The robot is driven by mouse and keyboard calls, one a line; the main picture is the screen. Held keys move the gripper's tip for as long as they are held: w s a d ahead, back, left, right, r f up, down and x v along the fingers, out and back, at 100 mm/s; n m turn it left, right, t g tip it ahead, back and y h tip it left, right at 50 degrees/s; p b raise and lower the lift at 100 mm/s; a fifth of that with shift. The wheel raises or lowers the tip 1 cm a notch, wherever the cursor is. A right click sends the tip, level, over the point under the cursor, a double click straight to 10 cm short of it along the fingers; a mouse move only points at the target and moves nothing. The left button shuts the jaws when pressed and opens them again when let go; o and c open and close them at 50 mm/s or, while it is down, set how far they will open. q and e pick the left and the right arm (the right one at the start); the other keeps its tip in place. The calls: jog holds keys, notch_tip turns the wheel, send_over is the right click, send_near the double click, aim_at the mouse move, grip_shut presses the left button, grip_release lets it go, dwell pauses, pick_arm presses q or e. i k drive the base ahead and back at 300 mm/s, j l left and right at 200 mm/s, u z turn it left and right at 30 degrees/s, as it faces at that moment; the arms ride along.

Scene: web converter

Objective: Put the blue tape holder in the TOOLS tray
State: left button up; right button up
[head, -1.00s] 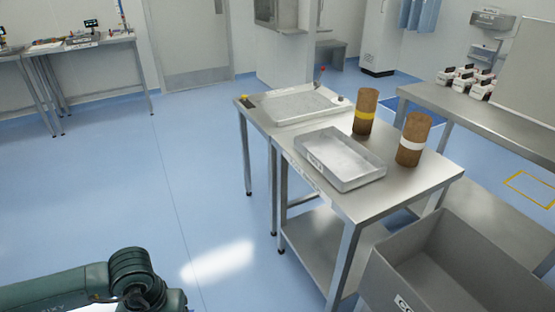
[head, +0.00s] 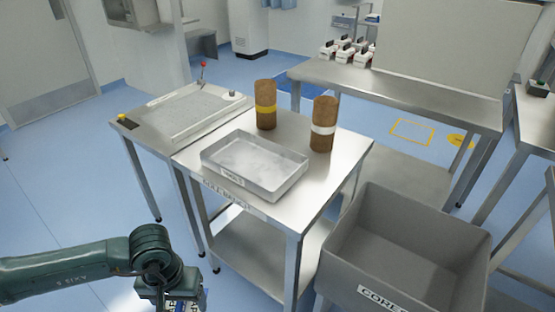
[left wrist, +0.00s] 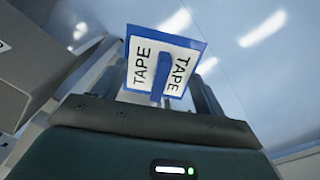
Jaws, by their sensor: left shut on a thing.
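The blue tape holder (left wrist: 162,62) shows in the left wrist view, with white faces lettered TAPE. My left gripper (left wrist: 165,95) is shut on it. In the head view my left gripper (head: 172,300) is at the bottom edge, left of the steel table and largely cut off by the frame. The TOOLS tray (head: 282,190) is a shallow, empty-looking metal tray on the steel table, up and right of my left gripper. Its label is on the near wall. My right gripper is not in view.
A grey bin (head: 372,275) stands at front right.

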aim_at(238, 158)
jog(key=i+j+z, duration=0.15)
jog(key=j+z, duration=0.25)
jog(key=i+j+z, duration=0.1)
jog(key=j+z, duration=0.25)
